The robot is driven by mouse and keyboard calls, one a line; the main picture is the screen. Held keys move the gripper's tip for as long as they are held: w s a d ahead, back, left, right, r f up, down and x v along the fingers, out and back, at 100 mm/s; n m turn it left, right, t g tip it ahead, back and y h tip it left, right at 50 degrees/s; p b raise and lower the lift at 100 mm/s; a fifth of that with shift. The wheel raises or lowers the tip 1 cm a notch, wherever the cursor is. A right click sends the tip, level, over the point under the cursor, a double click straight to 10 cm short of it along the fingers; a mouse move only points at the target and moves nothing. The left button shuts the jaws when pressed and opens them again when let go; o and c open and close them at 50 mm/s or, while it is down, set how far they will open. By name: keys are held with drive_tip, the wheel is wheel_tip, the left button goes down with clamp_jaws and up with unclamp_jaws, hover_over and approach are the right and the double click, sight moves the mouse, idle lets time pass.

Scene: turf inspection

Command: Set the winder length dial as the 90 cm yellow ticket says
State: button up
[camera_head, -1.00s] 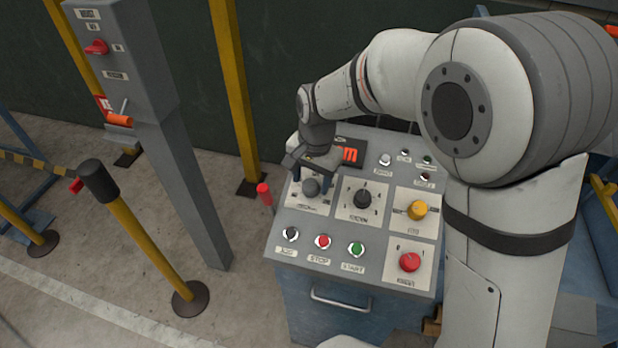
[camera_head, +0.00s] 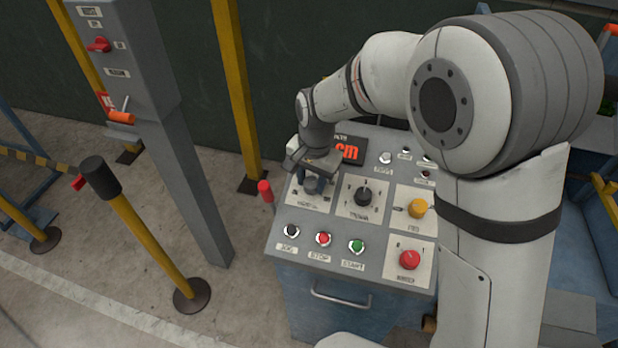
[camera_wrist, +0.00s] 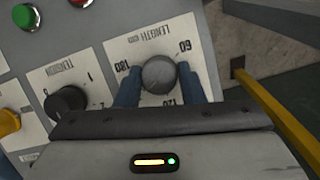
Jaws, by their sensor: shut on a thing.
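The length dial is a round grey knob (camera_wrist: 159,73) on a white plate (camera_wrist: 140,50) marked LENGTH cm, with 60, 180 and a partly covered third number. My gripper (camera_wrist: 161,84) has its two blue fingers on opposite sides of this knob, shut on it. In the head view my gripper (camera_head: 312,183) comes down over the knob at the panel's upper left. The knob's pointer setting is not readable. The red display (camera_head: 347,151) behind my gripper shows "cm"; any digits are hidden. I see no yellow ticket in these views.
The tension dial (camera_head: 364,196) sits close to the right of the length dial. A yellow knob (camera_head: 417,208), a red knob (camera_head: 409,259) and several push buttons share the panel. A grey post (camera_head: 180,170) and yellow barrier posts stand at the left.

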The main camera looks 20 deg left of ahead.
drive_tip(key=shift+r, duration=0.1)
drive_tip(key=shift+w+n, duration=0.1)
drive_tip(key=shift+n, duration=0.3)
idle(0.5)
drive_tip(key=n+h, duration=0.1)
drive_tip(key=n, duration=0.1)
drive_tip(key=n+h, duration=0.1)
drive_tip(key=n, duration=0.1)
drive_tip(key=shift+a+n, duration=0.2)
drive_tip(key=shift+n, duration=0.2)
drive_tip(key=n+t, duration=0.1)
drive_tip(key=n, duration=0.2)
drive_tip(key=n+h+b, duration=0.1)
drive_tip(key=n, duration=0.2)
drive_tip(key=shift+a+t, duration=0.15)
drive_tip(key=shift+t, duration=0.25)
drive_tip(key=n, duration=0.2)
drive_tip(key=n+t, duration=0.1)
drive_tip(key=n, duration=0.1)
drive_tip(key=n+h+b, duration=0.1)
drive_tip(key=n, duration=0.1)
drive_tip(key=shift+s+t, duration=0.3)
drive_tip(key=shift+t, duration=0.1)
drive_tip(key=n, duration=0.2)
drive_tip(key=n+t, duration=0.1)
drive_tip(key=n, duration=0.2)
drive_tip(key=shift+s+t+b, duration=0.1)
drive_tip(key=shift+t+b, duration=0.2)
drive_tip(key=shift+b, duration=0.1)
drive_tip(key=shift+n, duration=0.3)
